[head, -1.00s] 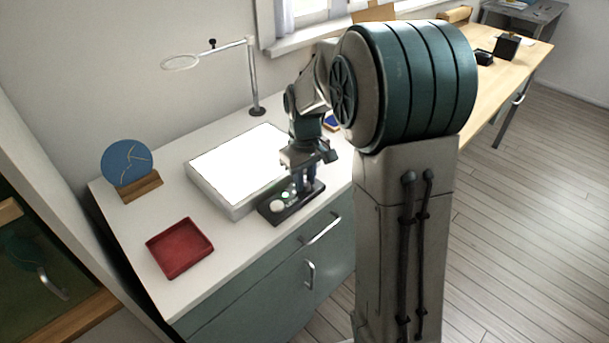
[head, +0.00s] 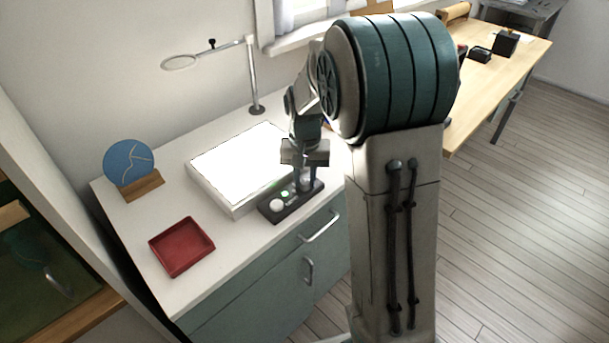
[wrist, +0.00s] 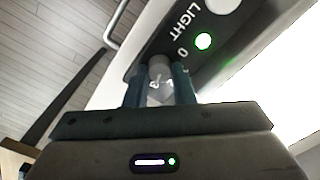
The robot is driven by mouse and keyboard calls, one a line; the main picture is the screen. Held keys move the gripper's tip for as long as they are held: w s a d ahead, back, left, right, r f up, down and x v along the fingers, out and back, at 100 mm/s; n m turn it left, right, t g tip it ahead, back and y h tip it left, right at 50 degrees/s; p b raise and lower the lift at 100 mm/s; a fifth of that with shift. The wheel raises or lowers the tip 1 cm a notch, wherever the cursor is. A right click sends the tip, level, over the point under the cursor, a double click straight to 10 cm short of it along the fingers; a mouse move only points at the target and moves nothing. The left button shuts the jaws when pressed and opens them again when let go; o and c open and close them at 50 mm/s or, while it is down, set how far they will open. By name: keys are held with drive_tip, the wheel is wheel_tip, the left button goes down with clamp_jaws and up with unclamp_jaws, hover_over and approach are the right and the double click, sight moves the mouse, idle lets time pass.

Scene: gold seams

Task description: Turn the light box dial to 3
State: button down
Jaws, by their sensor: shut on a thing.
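The light box (head: 238,165) is a white slab with a brightly lit top on the counter. Its dark control strip (head: 272,217) lies along the front, with a white round button (head: 277,204) and a green light (head: 285,193). My gripper (head: 305,184) points down at the strip's right end, its fingers on either side of the dial. In the wrist view, the fingers close on the grey dial (wrist: 160,72), which they partly hide. The green light (wrist: 203,41), the word LIGHT and a 0 show beside it. A mark like a 3 shows between the fingers; the dial's setting is unclear.
A red tray (head: 181,247) sits at the counter's front left. A blue plate with gold seams (head: 128,162) stands on a wooden holder behind it. A ring lamp (head: 254,80) rises behind the light box. A wooden table (head: 500,85) stands at the right.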

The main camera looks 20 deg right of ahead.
sight(305, 181)
drive_tip(key=shift+m, duration=0.3)
drive_tip(key=c, duration=1.2)
unclamp_jaws()
drive_tip(key=shift+c, duration=0.2)
drive_tip(key=shift+r, duration=0.1)
wheel_tip(305, 181, up, 14)
drive_tip(key=p, duration=0.1)
